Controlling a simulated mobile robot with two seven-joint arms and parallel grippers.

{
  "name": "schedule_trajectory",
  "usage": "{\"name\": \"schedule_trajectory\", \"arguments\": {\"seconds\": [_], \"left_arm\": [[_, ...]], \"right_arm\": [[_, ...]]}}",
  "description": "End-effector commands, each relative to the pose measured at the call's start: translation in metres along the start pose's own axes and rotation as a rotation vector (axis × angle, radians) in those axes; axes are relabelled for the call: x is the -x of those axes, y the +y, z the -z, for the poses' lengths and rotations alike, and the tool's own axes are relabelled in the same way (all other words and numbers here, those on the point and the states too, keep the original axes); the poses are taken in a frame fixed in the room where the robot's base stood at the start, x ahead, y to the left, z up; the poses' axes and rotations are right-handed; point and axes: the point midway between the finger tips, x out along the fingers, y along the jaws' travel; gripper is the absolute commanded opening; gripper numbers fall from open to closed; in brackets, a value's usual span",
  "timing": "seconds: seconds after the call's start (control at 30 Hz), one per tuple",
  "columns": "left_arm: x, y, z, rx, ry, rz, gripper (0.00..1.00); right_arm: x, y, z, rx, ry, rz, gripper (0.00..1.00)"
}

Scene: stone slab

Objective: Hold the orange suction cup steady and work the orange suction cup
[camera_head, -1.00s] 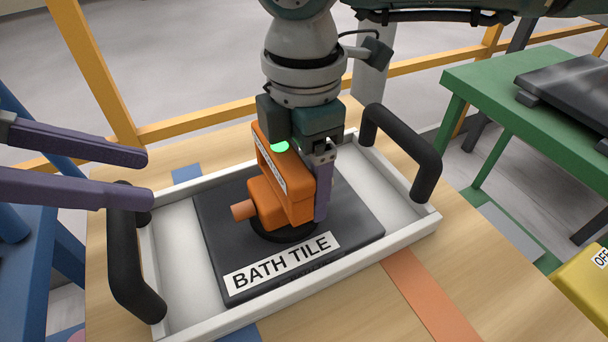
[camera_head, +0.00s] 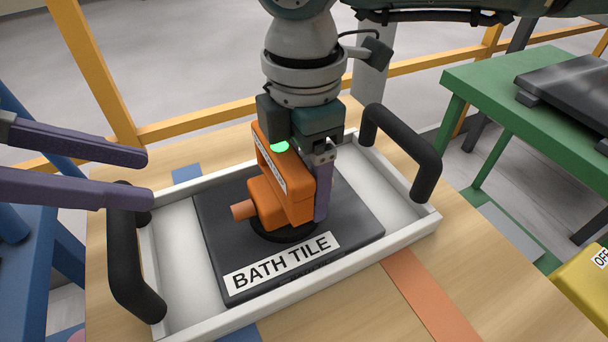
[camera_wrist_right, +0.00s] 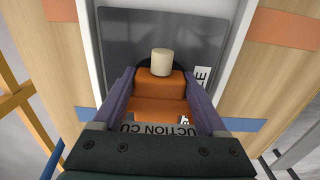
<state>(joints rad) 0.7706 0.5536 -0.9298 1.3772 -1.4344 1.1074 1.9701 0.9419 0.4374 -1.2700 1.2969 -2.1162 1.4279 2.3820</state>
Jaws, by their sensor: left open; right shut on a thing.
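The orange suction cup (camera_head: 284,187) stands upright on the black bath tile (camera_head: 225,245), its dark round pad on the tile. A green light shows on its top, and an orange knob sticks out at its left. My right gripper (camera_head: 322,185) comes down from above and is shut on its body. In the right wrist view, the orange body (camera_wrist_right: 160,95) sits between both purple fingers, with a pale cylinder on its far end. My left gripper (camera_head: 148,178) is open and empty at the left, near the tray's left handle.
The tile lies in a white tray (camera_head: 420,228) with black handles at left (camera_head: 125,265) and right (camera_head: 405,150), on a wooden table (camera_head: 480,290). A green table (camera_head: 490,85) bearing a dark slab stands at right. A yellow box (camera_head: 575,285) is at lower right. Yellow rails run behind.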

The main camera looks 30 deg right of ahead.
Motion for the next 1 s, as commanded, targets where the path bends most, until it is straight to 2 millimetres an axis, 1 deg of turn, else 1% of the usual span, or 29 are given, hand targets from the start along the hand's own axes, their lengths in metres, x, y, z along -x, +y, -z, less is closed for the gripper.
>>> {"name": "schedule_trajectory", "arguments": {"seconds": [0.2,0.23,0.47,0.57,0.67,0.77,0.9,1.0], "left_arm": [[0.0,0.0,0.0,0.0,0.0,0.0,0.5],[0.0,0.0,0.0,0.0,0.0,0.0,0.48],[0.0,0.0,0.0,-0.009,0.0,0.0,0.22],[0.001,0.0,-0.001,-0.077,-0.004,0.0,0.11],[0.002,0.0,-0.003,-0.234,-0.012,-0.001,0.0],[0.004,0.0,-0.006,-0.469,-0.022,-0.004,0.0],[0.006,0.001,-0.012,-0.845,-0.04,-0.017,0.0],[0.008,0.001,-0.015,-1.091,-0.049,-0.028,0.0]], "right_arm": [[0.001,0.0,0.001,0.0,0.001,-0.001,0.0],[0.001,0.0,0.001,0.0,0.001,-0.001,0.0],[0.001,0.0,0.001,0.001,0.001,-0.001,0.0],[0.001,0.0,0.001,0.001,0.001,-0.001,0.0],[0.001,0.0,0.001,0.001,0.001,-0.001,0.0],[0.001,0.0,0.001,0.001,0.001,-0.001,0.0],[0.001,0.0,0.001,0.001,0.001,-0.001,0.0],[0.001,0.0,0.001,0.001,0.001,-0.001,0.0]]}}
